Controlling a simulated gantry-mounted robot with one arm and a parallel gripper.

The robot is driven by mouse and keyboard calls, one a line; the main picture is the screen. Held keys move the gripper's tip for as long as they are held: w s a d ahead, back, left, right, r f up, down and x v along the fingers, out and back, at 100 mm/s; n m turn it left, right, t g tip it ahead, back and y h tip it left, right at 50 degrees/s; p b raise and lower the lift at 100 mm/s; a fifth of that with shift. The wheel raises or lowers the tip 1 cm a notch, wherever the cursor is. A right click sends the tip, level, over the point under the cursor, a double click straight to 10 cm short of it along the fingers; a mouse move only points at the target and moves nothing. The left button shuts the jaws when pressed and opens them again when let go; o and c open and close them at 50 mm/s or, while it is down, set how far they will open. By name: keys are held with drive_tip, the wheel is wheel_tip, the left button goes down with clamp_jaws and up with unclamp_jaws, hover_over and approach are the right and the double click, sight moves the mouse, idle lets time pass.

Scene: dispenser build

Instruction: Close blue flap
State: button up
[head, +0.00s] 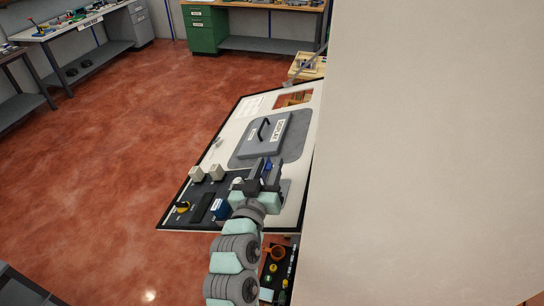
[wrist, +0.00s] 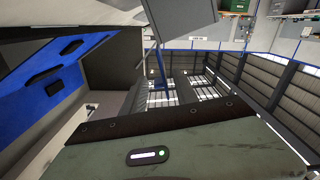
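My gripper (head: 266,168) is over the near part of the tilted white board, beside the grey panel. Its two dark fingers look apart, and a bit of blue (head: 268,165) shows by them. In the wrist view a large blue surface (wrist: 62,68) with dark slots fills the left side, close to the gripper; it may be the blue flap. I cannot tell whether the flap is touched or how far it stands open, as my gripper and arm hide that spot in the head view.
The white board (head: 225,150) has a grey panel with a black handle (head: 285,130) and a rectangular opening (head: 294,98). A big beige surface (head: 430,150) blocks the right. The red floor (head: 110,150) is clear.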

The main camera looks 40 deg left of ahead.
sight(270, 163)
drive_tip(key=shift+p+x, duration=0.35)
drive_tip(key=shift+x, duration=1.45)
clamp_jaws()
